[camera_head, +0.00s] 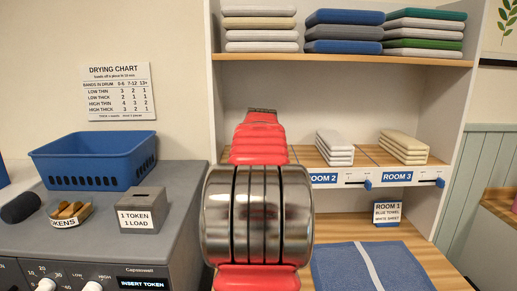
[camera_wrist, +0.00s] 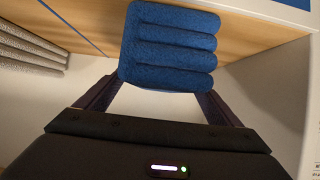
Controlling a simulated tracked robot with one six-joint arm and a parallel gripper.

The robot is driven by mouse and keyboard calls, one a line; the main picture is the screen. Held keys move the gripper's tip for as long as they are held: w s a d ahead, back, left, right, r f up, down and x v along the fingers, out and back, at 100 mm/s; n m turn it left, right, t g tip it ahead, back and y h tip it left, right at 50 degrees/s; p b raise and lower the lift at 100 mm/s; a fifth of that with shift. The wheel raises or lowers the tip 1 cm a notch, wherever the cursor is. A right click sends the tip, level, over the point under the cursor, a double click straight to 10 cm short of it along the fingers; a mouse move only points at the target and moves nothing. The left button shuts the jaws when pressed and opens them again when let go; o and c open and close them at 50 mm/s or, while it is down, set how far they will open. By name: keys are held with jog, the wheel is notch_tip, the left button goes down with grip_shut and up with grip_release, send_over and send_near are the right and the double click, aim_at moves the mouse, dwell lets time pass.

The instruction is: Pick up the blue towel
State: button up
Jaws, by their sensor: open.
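In the wrist view, a blue towel (camera_wrist: 170,45), folded in several rounded layers, lies on a wooden shelf. My gripper (camera_wrist: 160,92) is open, with one finger on each side of the towel's near end. I cannot tell whether the fingers touch it. In the head view, my arm hides the shelf's left part, and I cannot make out this towel or my fingertips there. Blue folded towels (camera_head: 343,32) also lie in a stack on the upper shelf. A card (camera_head: 387,214) reads "Room 1, blue towel, white sheet".
White linen (camera_head: 335,147) and cream linen (camera_head: 403,146) lie on the lower shelf (camera_head: 370,157). A blue striped mat (camera_head: 335,270) lies on the counter below. A blue basket (camera_head: 95,160), token box (camera_head: 141,210) and token bowl (camera_head: 69,213) stand on the left machine.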

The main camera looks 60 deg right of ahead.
jog(key=shift+x, duration=1.65)
jog(key=shift+w, duration=0.1)
jog(key=shift+r, duration=0.1)
jog(key=c, duration=1.3)
notch_tip(320, 180, up, 10)
jog(key=o, duration=0.7)
jog(key=c, duration=1)
